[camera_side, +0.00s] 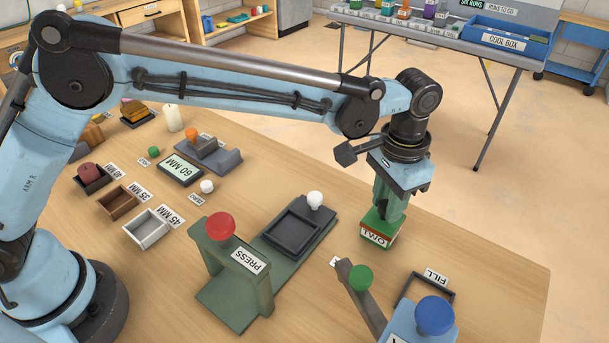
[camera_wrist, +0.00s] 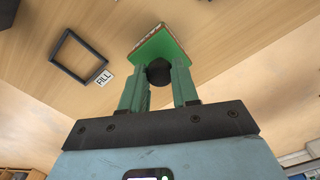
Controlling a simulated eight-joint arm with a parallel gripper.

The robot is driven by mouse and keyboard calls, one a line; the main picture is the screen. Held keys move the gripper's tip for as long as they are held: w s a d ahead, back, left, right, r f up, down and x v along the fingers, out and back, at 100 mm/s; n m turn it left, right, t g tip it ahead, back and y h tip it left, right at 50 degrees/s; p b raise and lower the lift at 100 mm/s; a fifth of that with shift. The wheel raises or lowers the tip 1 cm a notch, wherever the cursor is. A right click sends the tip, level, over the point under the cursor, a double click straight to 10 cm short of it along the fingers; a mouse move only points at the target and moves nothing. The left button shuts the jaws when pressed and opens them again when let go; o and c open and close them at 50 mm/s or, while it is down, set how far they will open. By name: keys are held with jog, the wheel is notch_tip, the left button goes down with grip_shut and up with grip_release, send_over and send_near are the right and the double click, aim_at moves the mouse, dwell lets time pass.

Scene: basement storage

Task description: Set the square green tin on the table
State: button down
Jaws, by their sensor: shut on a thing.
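My gripper is shut on the tin. The tin looks upright and very close to the tabletop; I cannot tell whether its bottom touches.
A green press (camera_side: 234,262) with a red knob stands left of the tin. A lever with a green knob (camera_side: 360,278), a black square frame (camera_side: 424,287) labelled "FILL" and a blue knob (camera_side: 434,315) are in front. Bare wood lies to the right.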

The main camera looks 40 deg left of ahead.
jog(key=shift+f, duration=0.25)
jog(key=c, duration=0.8)
grip_release()
notch_tip(320, 180, up, 11)
jog(key=a+r+n+t, duration=0.1)
jog(key=a+r, duration=0.3)
jog(key=a, duration=0.5)
jog(key=s+a+f+n+t, duration=0.1)
jog(key=s+a+f+t, duration=0.1)
jog(key=s+a, duration=0.2)
jog(key=s+a+f+n+t, duration=0.2)
jog(key=s+a, duration=0.3)
jog(key=a, duration=0.5)
jog(key=s+a+f+n+t, duration=0.2)
jog(key=s+a+f, duration=0.1)
jog(key=a, duration=0.4)
jog(key=shift+s+f, duration=0.1)
jog(key=shift+s, duration=0.7)
